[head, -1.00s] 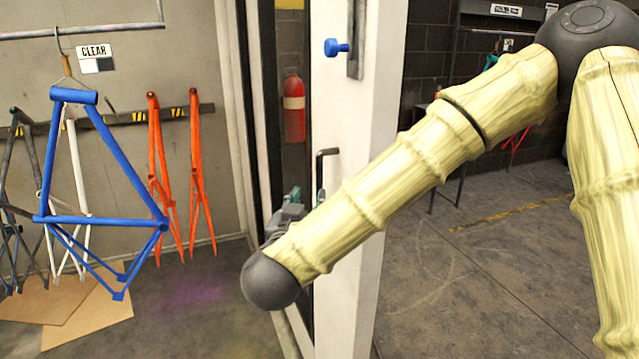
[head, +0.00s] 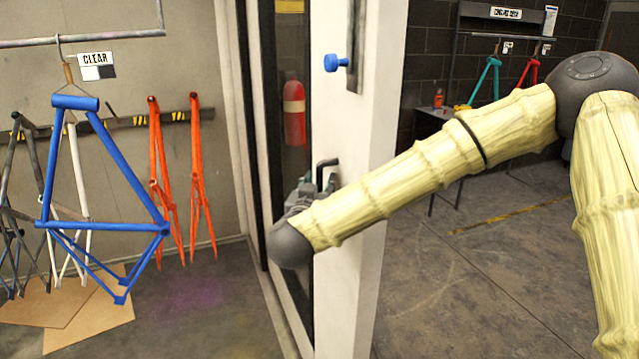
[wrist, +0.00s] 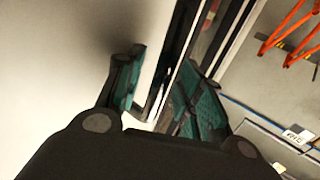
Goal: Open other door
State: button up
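A white door (head: 350,275) stands in the middle of the head view, edge toward me, with a dark glazed panel on its left. A black handle (head: 325,170) sits on it, and its lower part is hidden behind my gripper. My gripper (head: 308,193) is beside the door edge, just below the visible top of the handle. In the wrist view my gripper (wrist: 160,98) has its two teal-padded fingers apart, with a pale door strip and a dark gap visible between them. I cannot tell whether either finger touches the handle or door.
A blue knob (head: 336,62) sticks out above the handle. A blue bicycle frame (head: 138,172) hangs at left, with orange forks (head: 160,180) behind it. A red extinguisher (head: 294,112) shows through the glass. A bench (head: 440,113) stands back right. The floor right of the door is clear.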

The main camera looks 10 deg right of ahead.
jog(key=shift+w, duration=0.15)
jog(key=shift+c, duration=0.2)
grip_shut()
jog(key=shift+d, duration=0.15)
